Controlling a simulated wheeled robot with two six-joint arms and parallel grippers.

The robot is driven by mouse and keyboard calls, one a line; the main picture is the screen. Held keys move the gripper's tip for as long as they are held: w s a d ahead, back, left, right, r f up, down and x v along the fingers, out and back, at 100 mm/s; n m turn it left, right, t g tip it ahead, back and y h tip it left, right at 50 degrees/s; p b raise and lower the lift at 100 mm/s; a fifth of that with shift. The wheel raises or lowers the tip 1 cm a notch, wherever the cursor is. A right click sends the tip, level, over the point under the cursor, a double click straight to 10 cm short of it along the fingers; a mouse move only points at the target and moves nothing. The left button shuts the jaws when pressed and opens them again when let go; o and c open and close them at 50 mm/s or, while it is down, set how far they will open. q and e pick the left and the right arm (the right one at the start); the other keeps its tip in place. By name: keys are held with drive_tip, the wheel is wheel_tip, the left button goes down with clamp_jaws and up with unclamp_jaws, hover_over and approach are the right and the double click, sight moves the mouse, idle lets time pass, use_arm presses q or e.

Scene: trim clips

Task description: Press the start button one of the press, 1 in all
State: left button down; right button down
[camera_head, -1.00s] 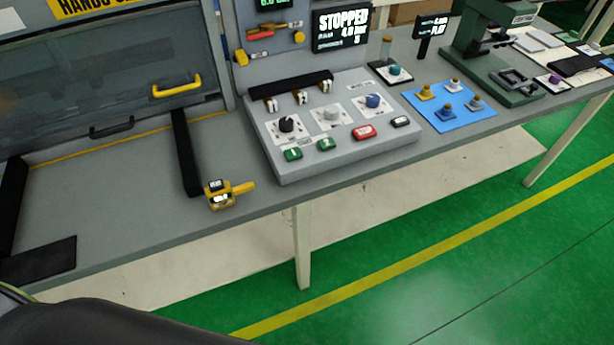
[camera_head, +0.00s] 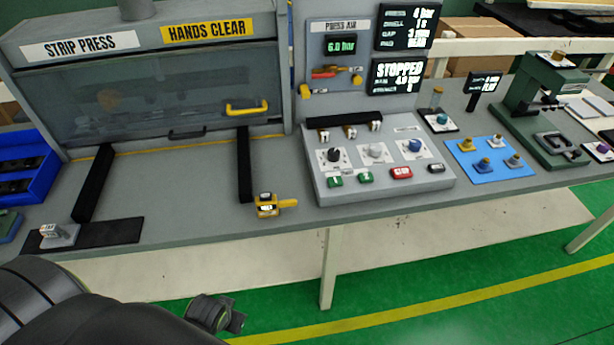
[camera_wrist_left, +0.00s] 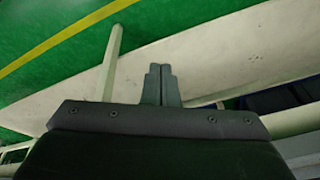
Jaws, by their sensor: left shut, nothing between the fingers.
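The strip press (camera_head: 150,90) stands at the back left with a tinted guard and a yellow handle. Its grey control panel (camera_head: 330,199) sits on the bench right of it. Two green buttons are on the panel's front: the left green button (camera_head: 335,181), which seems marked 1, and the right green button (camera_head: 366,178). A red button (camera_head: 401,173) and a black button (camera_head: 436,168) are to their right. The display (camera_head: 399,72) reads STOPPED. My left gripper (camera_wrist_left: 160,68) is shut and empty in the left wrist view, apart from the panel. My right gripper is not in view.
A yellow device (camera_head: 267,206) lies left of the panel near the bench edge. Black rails (camera_head: 244,165) stand on the bench before the press. A blue mat (camera_head: 484,160) with several knobs and a green hand press (camera_head: 545,95) are at the right.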

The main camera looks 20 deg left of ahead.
use_arm(q)
drive_tip(key=w+r+n+p, duration=0.1)
drive_tip(key=w+r+p, duration=0.15)
drive_tip(key=r, duration=0.65)
wheel_tip(320, 180, up, 17)
drive_tip(key=n+t+h+p, duration=0.1)
drive_tip(key=n+t+h, duration=0.45)
drive_tip(key=n, duration=1.55)
hover_over(332, 182)
drive_tip(key=shift+r+y, duration=0.2)
drive_tip(key=shift+y, duration=0.25)
drive_tip(key=shift+f, duration=0.1)
wheel_tip(332, 182, down, 6)
drive_tip(key=b, duration=0.8)
drive_tip(key=shift+f, duration=0.2)
drive_tip(key=shift+f+b, duration=0.5)
drive_tip(key=shift+f, duration=0.65)
